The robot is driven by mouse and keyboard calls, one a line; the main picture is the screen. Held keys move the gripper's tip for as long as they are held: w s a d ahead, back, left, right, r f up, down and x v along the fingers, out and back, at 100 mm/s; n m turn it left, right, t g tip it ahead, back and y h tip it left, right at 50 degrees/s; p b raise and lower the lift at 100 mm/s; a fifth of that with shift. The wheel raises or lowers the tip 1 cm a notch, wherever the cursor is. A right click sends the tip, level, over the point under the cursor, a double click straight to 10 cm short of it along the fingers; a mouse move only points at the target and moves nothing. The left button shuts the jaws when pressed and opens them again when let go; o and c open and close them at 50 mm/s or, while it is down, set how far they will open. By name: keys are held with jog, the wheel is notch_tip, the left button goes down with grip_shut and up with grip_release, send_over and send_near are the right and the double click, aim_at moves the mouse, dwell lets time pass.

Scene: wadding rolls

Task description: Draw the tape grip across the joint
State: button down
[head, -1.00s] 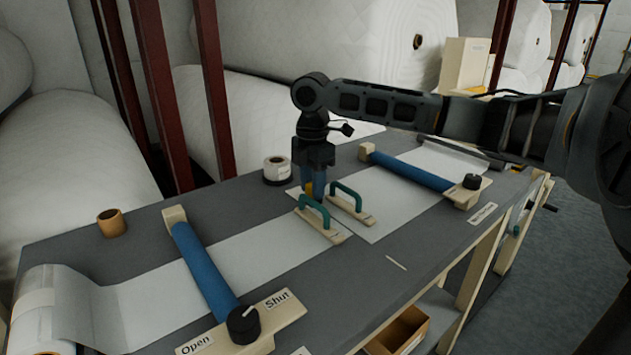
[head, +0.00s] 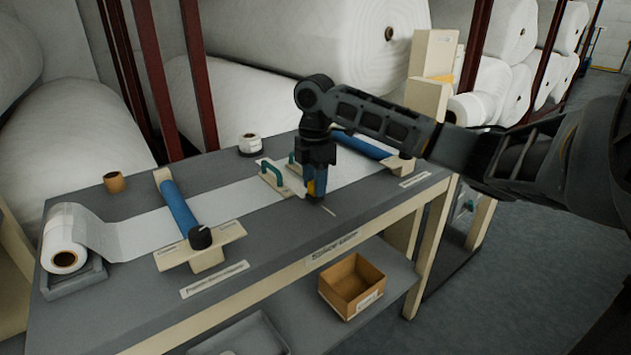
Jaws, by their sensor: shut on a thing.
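My gripper (head: 316,195) points down over the table at the front edge of the white sheets. It is shut on a small yellow piece (head: 310,187), which seems to be the tape grip; the fingers hide most of it. One teal-handled plate (head: 277,182) lies on the left white sheet (head: 232,200), just left of my gripper. A second teal-handled plate (head: 293,160) is partly hidden behind the gripper. The joint between the sheets lies around these plates, and my gripper covers part of it. I cannot make out any tape.
Blue bars (head: 178,208) and (head: 365,146) cross the sheets on either side. A cardboard box (head: 352,285) sits on the lower shelf.

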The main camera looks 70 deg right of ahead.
jog(key=shift+s+a, duration=0.1)
jog(key=shift+s, duration=0.05)
jog(key=c, duration=1.1)
grip_release()
jog(key=shift+r, duration=3.9)
